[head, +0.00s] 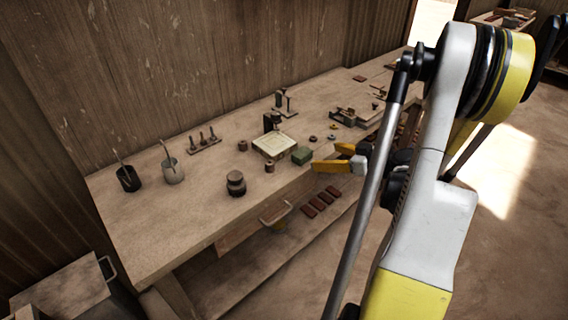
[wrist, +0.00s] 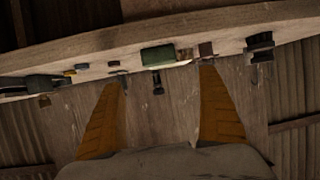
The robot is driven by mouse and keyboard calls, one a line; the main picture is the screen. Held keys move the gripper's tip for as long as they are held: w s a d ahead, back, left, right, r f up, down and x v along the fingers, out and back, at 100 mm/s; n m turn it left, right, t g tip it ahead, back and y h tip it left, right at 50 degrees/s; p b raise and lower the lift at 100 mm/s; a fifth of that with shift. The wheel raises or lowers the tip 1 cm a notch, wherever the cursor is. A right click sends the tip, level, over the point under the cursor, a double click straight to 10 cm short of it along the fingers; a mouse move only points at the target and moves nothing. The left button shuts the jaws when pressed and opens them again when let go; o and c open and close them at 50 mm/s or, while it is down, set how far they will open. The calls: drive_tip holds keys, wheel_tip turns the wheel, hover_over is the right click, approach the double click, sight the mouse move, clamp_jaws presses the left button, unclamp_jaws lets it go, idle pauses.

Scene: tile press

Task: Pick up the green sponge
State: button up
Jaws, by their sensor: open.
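The green sponge (head: 302,155) is a small block on the workbench, close to its front edge, just right of a pale square tile press plate. It also shows in the wrist view (wrist: 158,56), beyond the fingertips and roughly between them. My gripper (head: 334,158) has yellow fingers spread apart and empty, just right of the sponge in the head view. Its two fingers (wrist: 163,77) frame the scene in the wrist view. I see a gap between fingers and sponge in the wrist view.
The pale plate (head: 273,145) sits left of the sponge. A small wooden spool (head: 269,166) and a dark round jar (head: 236,184) stand nearby. Cups with tools (head: 172,171) are farther left. Red-brown tiles (head: 320,201) lie on the lower shelf.

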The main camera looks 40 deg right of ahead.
sight(303, 152)
drive_tip(key=b+x, duration=0.1)
drive_tip(key=x, duration=0.4)
drive_tip(key=shift+w+d+f, duration=0.1)
drive_tip(key=shift+f, duration=0.05)
drive_tip(key=b+x, duration=0.1)
drive_tip(key=x, duration=0.1)
drive_tip(key=b+x, duration=0.2)
drive_tip(key=x, duration=0.1)
drive_tip(key=shift+w+a, duration=0.25)
drive_tip(key=shift+w, duration=0.05)
drive_tip(key=c, duration=1.1)
